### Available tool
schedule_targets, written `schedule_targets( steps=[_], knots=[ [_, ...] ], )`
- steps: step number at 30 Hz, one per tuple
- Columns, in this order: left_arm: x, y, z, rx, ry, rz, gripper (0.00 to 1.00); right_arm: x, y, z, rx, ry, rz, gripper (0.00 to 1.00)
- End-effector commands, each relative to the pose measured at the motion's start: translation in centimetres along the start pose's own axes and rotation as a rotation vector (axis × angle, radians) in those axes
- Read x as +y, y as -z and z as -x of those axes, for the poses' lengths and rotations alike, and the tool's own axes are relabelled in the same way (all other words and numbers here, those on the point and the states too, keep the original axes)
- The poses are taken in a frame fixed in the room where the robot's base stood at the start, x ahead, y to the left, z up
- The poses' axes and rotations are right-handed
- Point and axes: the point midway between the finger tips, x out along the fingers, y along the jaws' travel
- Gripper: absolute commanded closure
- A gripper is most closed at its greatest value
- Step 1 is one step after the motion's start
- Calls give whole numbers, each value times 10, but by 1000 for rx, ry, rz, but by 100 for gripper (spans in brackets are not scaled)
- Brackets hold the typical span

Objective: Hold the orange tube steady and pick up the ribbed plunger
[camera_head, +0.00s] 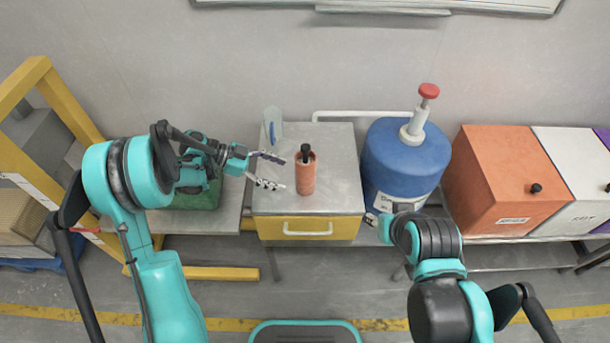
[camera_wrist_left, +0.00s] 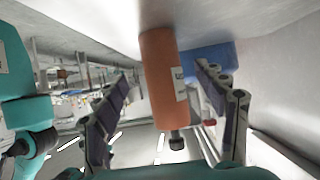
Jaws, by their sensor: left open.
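The orange tube (camera_head: 306,178) stands upright on the grey top of a small cabinet (camera_head: 340,195). The black plunger (camera_head: 305,153) sticks up out of its top. My left gripper (camera_head: 272,170) is open just left of the tube, its two fingers pointing at it, apart from it in the head view. In the left wrist view the tube (camera_wrist_left: 160,75) shows between the spread fingers, with the plunger's dark end (camera_wrist_left: 177,140) below it. My right gripper (camera_head: 373,219) shows only as a small tip near the cabinet's right front edge; the rest is hidden by my arm.
A blue canister (camera_head: 400,165) with a red-topped pump (camera_head: 428,92) stands right of the cabinet. Orange (camera_head: 500,180) and white (camera_head: 575,165) bins stand further right. A small clear upright piece (camera_head: 272,125) is at the cabinet's back left. A yellow frame (camera_head: 65,105) is at left.

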Motion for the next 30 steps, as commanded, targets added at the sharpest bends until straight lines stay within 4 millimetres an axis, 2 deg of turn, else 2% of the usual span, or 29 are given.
schedule_targets(
  steps=[9, 15, 21, 29, 30],
  knots=[
    [0, -2, -52, -1, -2, -1, 29, 0, -9, -12, 0, 0, 0, 60],
    [0, -2, -74, -2, 0, 1, 29, 0, -15, -21, 0, 0, 0, 60],
    [0, -1, -82, -2, 0, 1, 29, 0, -17, -24, 0, 0, 0, 60],
    [0, 0, -82, -2, 0, 2, 29, 0, -17, -24, 0, 0, 0, 60],
    [0, 0, -82, -2, 1, 2, 34, 0, -17, -24, 0, 0, 0, 60]
  ],
)
